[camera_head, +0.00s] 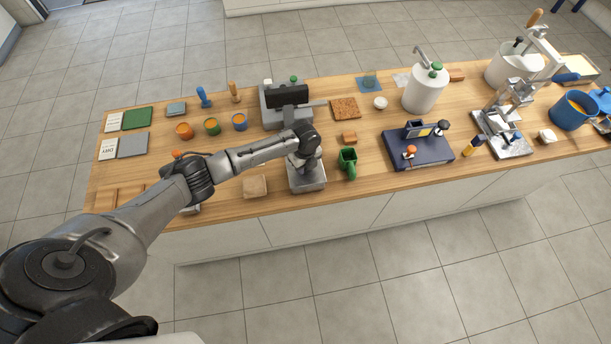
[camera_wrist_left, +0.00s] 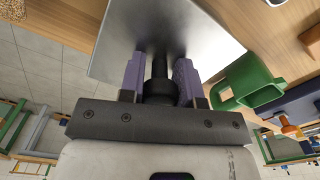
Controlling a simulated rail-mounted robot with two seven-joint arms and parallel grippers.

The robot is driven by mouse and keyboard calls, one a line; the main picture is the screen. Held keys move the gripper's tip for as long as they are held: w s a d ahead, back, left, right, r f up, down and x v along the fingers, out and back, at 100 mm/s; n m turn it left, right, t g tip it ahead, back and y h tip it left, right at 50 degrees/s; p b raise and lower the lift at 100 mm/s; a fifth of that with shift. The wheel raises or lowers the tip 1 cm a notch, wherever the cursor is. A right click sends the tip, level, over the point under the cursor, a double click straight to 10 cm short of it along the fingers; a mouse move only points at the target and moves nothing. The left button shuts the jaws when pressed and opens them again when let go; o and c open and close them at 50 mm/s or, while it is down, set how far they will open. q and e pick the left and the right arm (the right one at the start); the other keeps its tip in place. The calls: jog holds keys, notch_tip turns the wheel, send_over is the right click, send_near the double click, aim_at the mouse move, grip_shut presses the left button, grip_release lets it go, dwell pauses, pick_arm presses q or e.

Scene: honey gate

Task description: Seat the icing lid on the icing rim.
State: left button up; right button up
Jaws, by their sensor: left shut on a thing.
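My left gripper (camera_head: 303,163) is over a grey metal box-like piece (camera_head: 309,183) near the front edge of the table. In the left wrist view my left gripper (camera_wrist_left: 161,84) is shut on an upright black knob (camera_wrist_left: 160,68). The knob stands on a smooth silver plate, which I take to be the icing lid (camera_wrist_left: 150,22). The icing rim cannot be made out; the lid and gripper cover what is beneath, so I cannot tell whether the lid touches a rim. My right gripper is not in view.
A wooden block (camera_head: 255,186) lies to the left. A scale-like device (camera_head: 287,98) stands behind. A dark blue tray (camera_head: 405,157) is farther right.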

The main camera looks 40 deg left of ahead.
pick_arm(q)
jog(key=shift+f, duration=0.4)
dwell(0.4)
dwell(0.4)
dwell(0.4)
jog(key=o, duration=0.7)
jog(key=shift+o, duration=0.2)
jog(key=shift+r, duration=0.2)
jog(key=shift+r+p, duration=0.95)
jog(key=shift+p, duration=0.25)
jog(key=shift+r+p, duration=0.65)
